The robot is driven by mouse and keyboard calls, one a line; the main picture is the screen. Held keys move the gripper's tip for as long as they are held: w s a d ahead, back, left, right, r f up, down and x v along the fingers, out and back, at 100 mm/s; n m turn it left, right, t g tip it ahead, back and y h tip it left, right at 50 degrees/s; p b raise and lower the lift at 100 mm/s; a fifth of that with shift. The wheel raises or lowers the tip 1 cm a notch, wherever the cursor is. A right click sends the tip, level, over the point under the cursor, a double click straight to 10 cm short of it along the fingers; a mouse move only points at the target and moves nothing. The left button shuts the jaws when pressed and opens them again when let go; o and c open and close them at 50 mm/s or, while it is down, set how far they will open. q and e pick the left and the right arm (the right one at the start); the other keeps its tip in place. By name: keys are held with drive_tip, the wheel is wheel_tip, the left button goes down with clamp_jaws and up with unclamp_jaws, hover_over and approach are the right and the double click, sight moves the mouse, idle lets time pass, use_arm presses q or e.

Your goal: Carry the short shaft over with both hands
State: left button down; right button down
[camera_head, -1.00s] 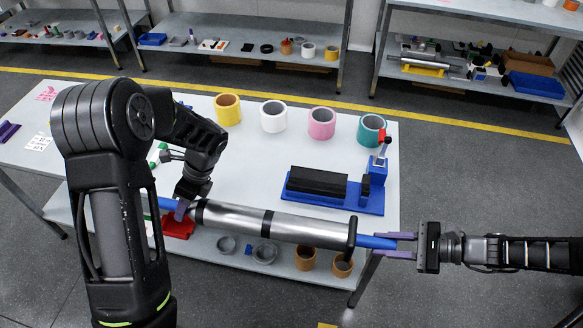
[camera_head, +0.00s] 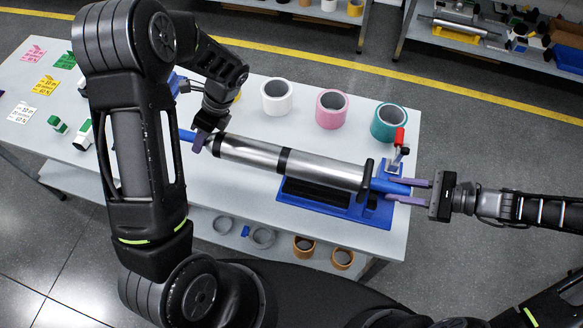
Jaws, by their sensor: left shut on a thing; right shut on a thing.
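The short shaft (camera_head: 245,150), a silver cylinder with black bands, a dark collar and blue ends, is held across the table, its right end lower in the picture. My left gripper (camera_head: 206,145) is shut on its left blue end. My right gripper (camera_head: 410,190) is shut on its right blue end, beyond the collar. The shaft overlaps a blue fixture (camera_head: 376,218) with a dark block, hiding part of it; it appears held above it, but the gap cannot be told. A toggle clamp with a red handle (camera_head: 399,138) stands at the fixture's right end, close behind the shaft.
White (camera_head: 277,110), pink (camera_head: 320,109) and teal (camera_head: 377,123) rings stand behind the shaft on the table (camera_head: 270,76). Cards and small green-and-white pieces lie at the left. Grey and brown rings sit on the lower shelf. My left arm hides part of the table.

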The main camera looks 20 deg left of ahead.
use_arm(q)
drive_tip(key=shift+f, duration=0.1)
idle(0.6)
